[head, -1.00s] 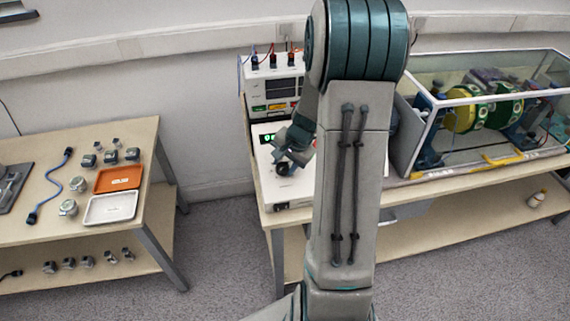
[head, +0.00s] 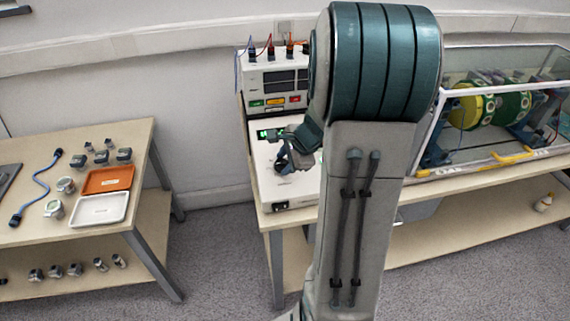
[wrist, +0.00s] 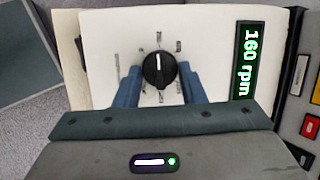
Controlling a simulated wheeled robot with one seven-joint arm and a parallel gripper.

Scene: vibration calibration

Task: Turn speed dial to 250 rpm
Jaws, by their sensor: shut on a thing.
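The speed dial (wrist: 159,70) is a round black knob with a white pointer line on a white control panel (wrist: 105,40). In the wrist view its pointer points up in the picture, with small tick labels around it, too small to read. My gripper (wrist: 159,84) has its two blue fingers on either side of the dial, shut on it. A green display (wrist: 246,60) beside it reads 160 rpm. In the head view my gripper (head: 287,163) is at the control box (head: 290,192), and my arm hides part of the box.
Behind the box stands a unit with coloured buttons (head: 273,77). To the right is a clear enclosure (head: 440,105) holding a yellow-green rotor (head: 468,108). The left table (head: 135,150) holds an orange tray (head: 107,180), a white tray (head: 98,209), sensors and a blue cable (head: 36,190).

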